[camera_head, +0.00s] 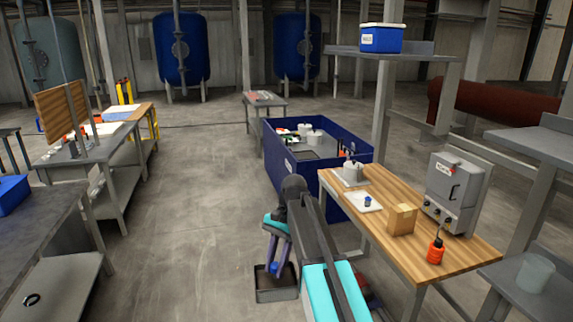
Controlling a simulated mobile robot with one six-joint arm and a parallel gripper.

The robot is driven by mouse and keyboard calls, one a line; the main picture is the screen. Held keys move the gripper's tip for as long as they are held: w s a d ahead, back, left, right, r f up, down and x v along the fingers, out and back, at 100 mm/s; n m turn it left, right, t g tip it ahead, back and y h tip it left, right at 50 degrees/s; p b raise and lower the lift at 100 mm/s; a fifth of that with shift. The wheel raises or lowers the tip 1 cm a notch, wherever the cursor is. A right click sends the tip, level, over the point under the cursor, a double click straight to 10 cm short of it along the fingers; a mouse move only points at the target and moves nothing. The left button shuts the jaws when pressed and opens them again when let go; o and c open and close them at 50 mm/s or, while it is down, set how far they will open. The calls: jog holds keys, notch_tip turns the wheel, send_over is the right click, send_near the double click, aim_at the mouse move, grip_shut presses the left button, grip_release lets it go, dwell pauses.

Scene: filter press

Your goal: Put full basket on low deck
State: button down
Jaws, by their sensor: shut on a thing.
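My gripper (273,262) is low at the bottom centre, pointing down, beneath my arm. It is shut on a dark grey open basket (277,295), which hangs or rests below it; I cannot tell whether it touches the floor. Something small and blue shows at the basket's mouth; the rest of its contents are unclear. Which surface is the low deck is not marked. Low grey shelves show under the left bench (45,300) and at the lower right (535,300), the latter bearing a translucent cup (535,273).
A wooden-topped table (460,250) with a grey control box (457,193), carton and orange bottle stands right of my arm. A blue-walled bin (285,170) stands ahead. A blue-and-white box (381,38) sits on a high shelf. The floor to the left is open.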

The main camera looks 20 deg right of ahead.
jog(key=s+d+f+m+t+y+b, duration=0.1)
jog(key=s+d+f+m+t+b, duration=0.3)
jog(key=d+f+b, duration=1)
jog(key=s+d+f+m+g+b, duration=0.1)
jog(key=s+d+f+m+b, duration=0.35)
jog(key=d+f, duration=1.65)
jog(key=s+d+f+m+t+h+b, duration=0.1)
jog(key=s+d+f+m+b, duration=0.2)
jog(key=s+d+f+b, duration=0.75)
jog(key=s+d+f+m+t+b, duration=0.1)
jog(key=s+d+f+m+b, duration=0.3)
jog(key=f, duration=1.1)
jog(key=s+d+f+m+t+h+b, duration=0.1)
jog(key=s+d+f+m+b, duration=0.2)
jog(key=s+d+f+b, duration=0.55)
jog(key=s+d+f+n+b, duration=0.1)
jog(key=s+d+f+b, duration=0.1)
jog(key=d+f, duration=0.3)
jog(key=s+d+f+b, duration=0.2)
jog(key=s+d+f, duration=0.2)
jog(key=d+f, duration=0.2)
jog(key=shift+s+d+f+n+y, duration=0.15)
jog(key=shift+s+f+n+y, duration=0.15)
jog(key=shift+s+n, duration=0.1)
jog(key=shift+w, duration=0.1)
jog(key=w+a+b, duration=0.5)
jog(key=w+a, duration=0.6)
jog(key=shift+w+a, duration=0.3)
jog(key=shift+a, duration=0.05)
